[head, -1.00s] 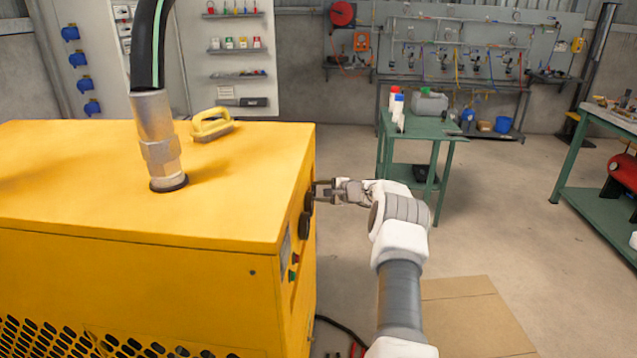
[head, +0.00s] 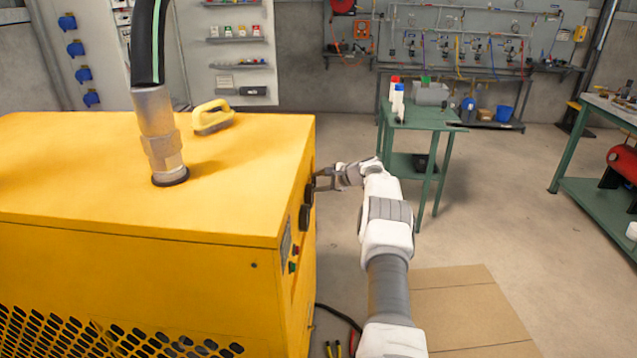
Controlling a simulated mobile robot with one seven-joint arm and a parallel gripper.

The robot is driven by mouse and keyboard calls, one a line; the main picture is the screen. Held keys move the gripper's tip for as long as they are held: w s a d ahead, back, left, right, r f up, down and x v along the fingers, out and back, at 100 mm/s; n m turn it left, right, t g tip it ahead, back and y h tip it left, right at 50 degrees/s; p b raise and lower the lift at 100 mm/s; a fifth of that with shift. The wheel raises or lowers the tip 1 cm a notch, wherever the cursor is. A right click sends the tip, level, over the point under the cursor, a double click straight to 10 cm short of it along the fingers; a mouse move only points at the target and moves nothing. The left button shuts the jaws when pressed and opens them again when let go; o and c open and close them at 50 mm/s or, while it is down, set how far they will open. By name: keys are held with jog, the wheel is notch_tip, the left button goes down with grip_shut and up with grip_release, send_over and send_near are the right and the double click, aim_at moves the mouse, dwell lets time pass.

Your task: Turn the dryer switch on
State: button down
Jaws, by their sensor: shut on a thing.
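The yellow dryer (head: 150,225) fills the left of the head view. Its right side panel is seen at a steep angle. A black round knob, which looks like the dryer switch (head: 309,190), sits near the top of this panel. My gripper (head: 319,181) reaches it from the right, level with it, and its jaws are shut on it. The fingertips and the knob's face are partly hidden by the angle, so the knob's turn position cannot be read. A second black round part (head: 304,218) sits just below it on the panel.
Small red (head: 295,251) and green (head: 292,267) buttons sit lower on the panel. A green table (head: 425,117) stands behind my arm. Cardboard (head: 455,310) and cables lie on the floor.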

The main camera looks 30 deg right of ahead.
jog(key=shift+c, duration=1.5)
grip_release()
jog(key=p+v, duration=0.1)
jog(key=v, duration=1.6)
jog(key=shift+s+r, duration=0.15)
jog(key=shift+s, duration=0.05)
